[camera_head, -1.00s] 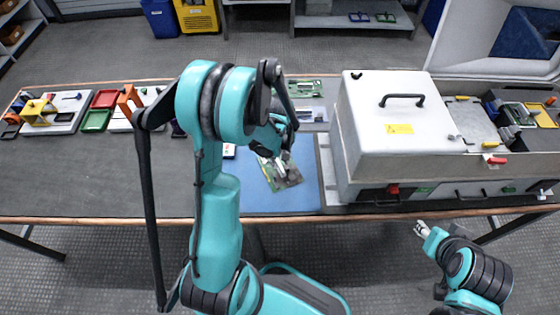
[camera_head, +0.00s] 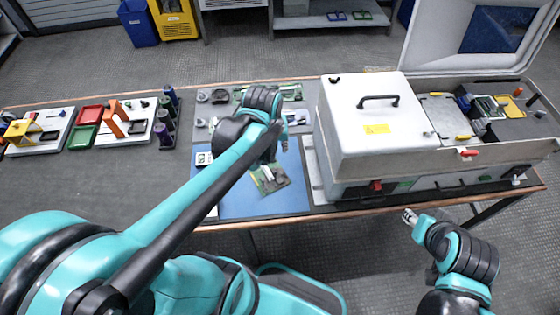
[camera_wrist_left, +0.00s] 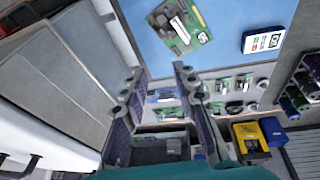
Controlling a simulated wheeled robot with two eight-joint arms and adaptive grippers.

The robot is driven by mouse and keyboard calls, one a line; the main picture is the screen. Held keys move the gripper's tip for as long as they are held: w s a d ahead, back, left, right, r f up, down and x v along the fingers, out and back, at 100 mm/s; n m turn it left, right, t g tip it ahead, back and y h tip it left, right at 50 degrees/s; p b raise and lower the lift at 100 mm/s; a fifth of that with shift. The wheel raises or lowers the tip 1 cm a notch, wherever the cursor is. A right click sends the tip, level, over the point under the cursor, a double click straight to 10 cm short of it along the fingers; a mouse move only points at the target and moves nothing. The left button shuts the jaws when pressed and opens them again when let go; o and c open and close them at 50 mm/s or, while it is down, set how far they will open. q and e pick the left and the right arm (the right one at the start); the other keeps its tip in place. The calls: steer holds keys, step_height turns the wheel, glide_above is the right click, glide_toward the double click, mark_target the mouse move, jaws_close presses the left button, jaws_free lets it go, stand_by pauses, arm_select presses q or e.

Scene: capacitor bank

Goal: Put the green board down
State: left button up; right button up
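The green board (camera_head: 270,179) lies on the blue mat (camera_head: 232,196) in the head view, partly covered by my left gripper. It also shows at the top of the left wrist view (camera_wrist_left: 180,24), on the blue mat (camera_wrist_left: 225,50), with a light-coloured part on it. My left gripper (camera_head: 284,146) is above the mat, at the back side of the board. In the left wrist view its two fingers (camera_wrist_left: 157,74) are apart with nothing between them, and the board is clear of them. My right gripper (camera_head: 409,216) is in front of the table edge, too small to read.
A large white metal cabinet box (camera_head: 350,130) stands right of the mat, its lid (camera_head: 470,35) raised. Red and green trays (camera_head: 83,137) and tool boards are farther left. Small parts lie behind the mat.

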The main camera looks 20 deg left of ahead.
arm_select(q)
steer(key=s+d+r+m+t, duration=0.3)
steer(key=s+d+r+m, duration=0.1)
steer(key=s+d+m, duration=0.1)
steer(key=shift+s+m+t, duration=0.3)
steer(key=shift+s+t, duration=0.1)
steer(key=shift+s, duration=0.5)
stand_by(0.5)
